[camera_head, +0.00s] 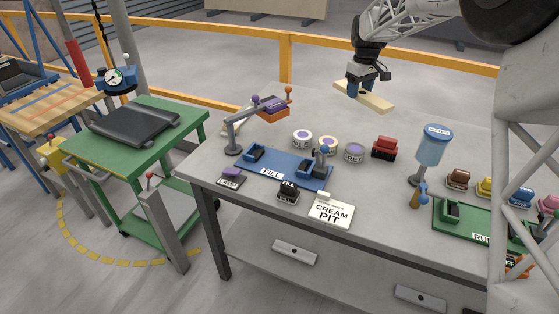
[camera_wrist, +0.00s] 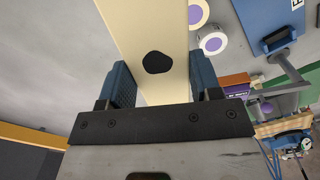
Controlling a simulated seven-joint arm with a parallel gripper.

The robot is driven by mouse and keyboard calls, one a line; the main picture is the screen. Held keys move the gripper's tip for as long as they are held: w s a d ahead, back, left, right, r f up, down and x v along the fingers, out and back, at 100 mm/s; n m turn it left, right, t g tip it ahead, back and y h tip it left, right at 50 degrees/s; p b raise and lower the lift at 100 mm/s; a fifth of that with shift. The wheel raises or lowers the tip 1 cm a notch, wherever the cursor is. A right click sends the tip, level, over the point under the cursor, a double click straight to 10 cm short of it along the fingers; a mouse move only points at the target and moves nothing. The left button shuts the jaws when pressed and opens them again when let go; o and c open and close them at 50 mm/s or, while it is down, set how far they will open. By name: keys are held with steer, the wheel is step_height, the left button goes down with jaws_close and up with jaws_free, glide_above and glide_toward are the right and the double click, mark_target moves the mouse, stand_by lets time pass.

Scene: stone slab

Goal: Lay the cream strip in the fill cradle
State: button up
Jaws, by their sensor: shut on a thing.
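The cream strip (camera_head: 376,98) is a flat pale bar held up above the back of the grey table. In the wrist view the cream strip (camera_wrist: 155,30) runs between the two blue finger pads and has a dark rounded patch on it. My gripper (camera_head: 354,88) is shut on the strip; it also shows in the wrist view (camera_wrist: 160,84). The fill cradle (camera_head: 275,172) is a blue plate marked FILL with two blue end blocks, at the left part of the table. The gripper and strip are apart from it, farther back and to the right.
Several round labelled tubs (camera_head: 302,139) and a red block (camera_head: 384,148) stand between strip and cradle. A grey swing arm (camera_head: 240,130) rises at the cradle's left. A blue water dispenser (camera_head: 431,148) stands right. The table's back is clear.

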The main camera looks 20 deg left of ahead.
steer(key=s+a+f+n, duration=0.2)
steer(key=s+a, duration=0.2)
steer(key=a, duration=0.1)
steer(key=s+a+f+n, duration=0.1)
steer(key=s+a+f, duration=0.2)
steer(key=a, duration=0.3)
steer(key=n, duration=0.4)
glide_above(276, 162)
step_height(276, 162, down, 5)
steer(key=shift+f, duration=0.2)
steer(key=shift+f, duration=2.5)
steer(key=shift+f, duration=2.55)
steer(key=shift+f, duration=0.1)
steer(key=o, duration=1.2)
